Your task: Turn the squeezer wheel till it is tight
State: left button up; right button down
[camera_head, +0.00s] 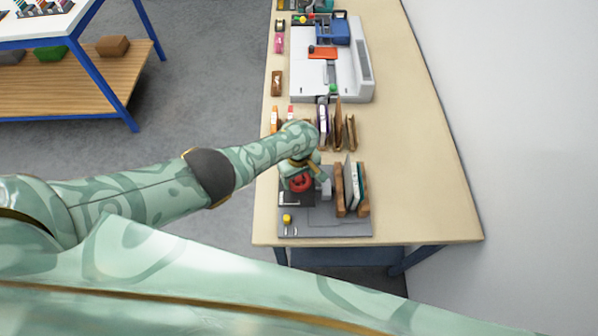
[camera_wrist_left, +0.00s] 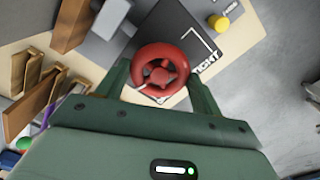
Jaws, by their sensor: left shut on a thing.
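The red squeezer wheel (camera_wrist_left: 160,54) has a round rim and spokes, and shows close up in the left wrist view between the two green fingers of my left gripper (camera_wrist_left: 161,88). In the head view the wheel (camera_head: 300,182) is partly hidden under my left gripper (camera_head: 302,168), which is shut on it from above. The wheel sits on the grey squeezer base (camera_head: 335,228). A dark plate beside it carries a white line and the word "TIGHT" (camera_wrist_left: 207,66). My right gripper does not show.
Brown boards and books (camera_head: 350,188) stand just right of the wheel, and more (camera_head: 338,130) stand behind. A yellow knob (camera_head: 287,218) is on the base's front left. A white machine (camera_head: 330,70) stands further back. The table's right side (camera_head: 430,170) is clear.

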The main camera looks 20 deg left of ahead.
pick_arm(q)
jog(key=m, duration=0.2)
jog(key=shift+m, duration=0.4)
jog(key=m, duration=2.2)
jog(key=shift+w+m, duration=0.1)
jog(key=shift+m, duration=0.2)
jog(key=m, duration=0.3)
jog(key=shift+m, duration=2.2)
